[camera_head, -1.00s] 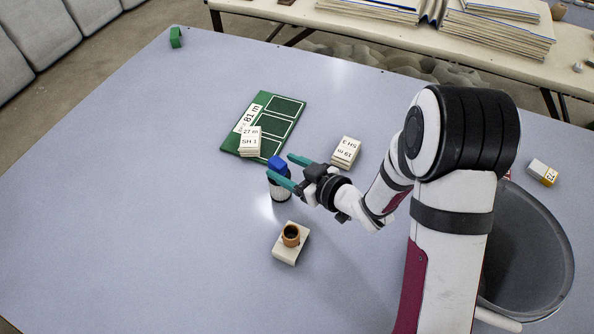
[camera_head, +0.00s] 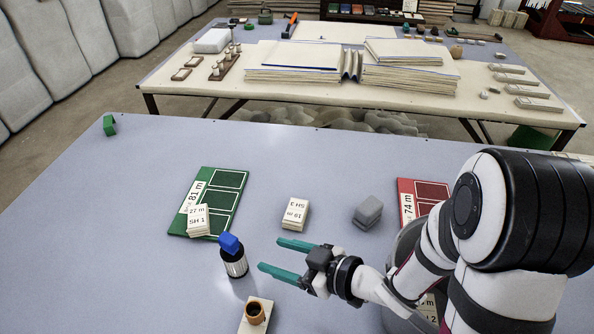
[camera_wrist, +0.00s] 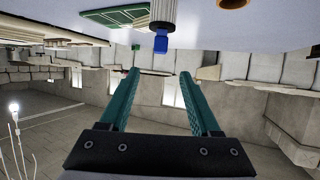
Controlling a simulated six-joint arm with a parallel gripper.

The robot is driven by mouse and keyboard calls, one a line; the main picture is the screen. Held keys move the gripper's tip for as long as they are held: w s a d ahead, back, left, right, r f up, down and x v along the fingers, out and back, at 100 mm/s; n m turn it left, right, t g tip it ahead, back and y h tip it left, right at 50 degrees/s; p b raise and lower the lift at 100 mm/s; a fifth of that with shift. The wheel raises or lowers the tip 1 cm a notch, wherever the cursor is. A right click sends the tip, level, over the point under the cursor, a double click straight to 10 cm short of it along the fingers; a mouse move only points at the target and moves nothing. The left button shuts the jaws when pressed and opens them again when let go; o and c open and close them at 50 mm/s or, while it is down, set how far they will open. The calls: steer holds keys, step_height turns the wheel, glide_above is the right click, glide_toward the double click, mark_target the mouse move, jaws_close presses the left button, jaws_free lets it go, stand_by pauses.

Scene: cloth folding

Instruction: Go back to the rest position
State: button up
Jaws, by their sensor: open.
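My gripper (camera_head: 271,254) is open with nothing between its two teal fingers. It is held above the table (camera_head: 130,230), pointing left in the head view. In the wrist view, which looks upside down, the empty fingers (camera_wrist: 160,73) spread toward the far room. A dark bottle with a white label (camera_head: 235,264) stands just left of the fingertips, apart from them in the picture. A blue block (camera_head: 229,243) sits on its top; it also shows in the wrist view (camera_wrist: 160,43).
A green board (camera_head: 231,181) bears a labelled stack (camera_head: 198,220). Another labelled stack (camera_head: 295,213), a grey block (camera_head: 367,211) and a red board (camera_head: 432,189) lie beyond my gripper. A brown cup (camera_head: 255,314) stands on a pale block nearby. The table's left side is mostly clear.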

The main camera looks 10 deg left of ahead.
steer(key=w+d+r+m+t+h, duration=0.2)
steer(key=w+d+r+t+h, duration=0.1)
steer(key=w, duration=0.4)
steer(key=w+d+r+m+t+h, duration=0.2)
steer(key=w+r+t, duration=0.15)
steer(key=w, duration=0.25)
steer(key=d+r+m+h, duration=0.6)
steer(key=d+r+m, duration=0.1)
steer(key=d, duration=0.1)
steer(key=s+f+m+g, duration=0.2)
steer(key=s+g, duration=0.1)
steer(key=s, duration=0.7)
steer(key=s+d+f+m+g, duration=0.1)
steer(key=s+f+m+g, duration=0.1)
steer(key=s, duration=0.7)
steer(key=s+d+f+m+g, duration=0.1)
steer(key=s+f+m+g, duration=0.2)
steer(key=s+g, duration=0.3)
steer(key=s, duration=0.4)
steer(key=shift+s+m, duration=0.3)
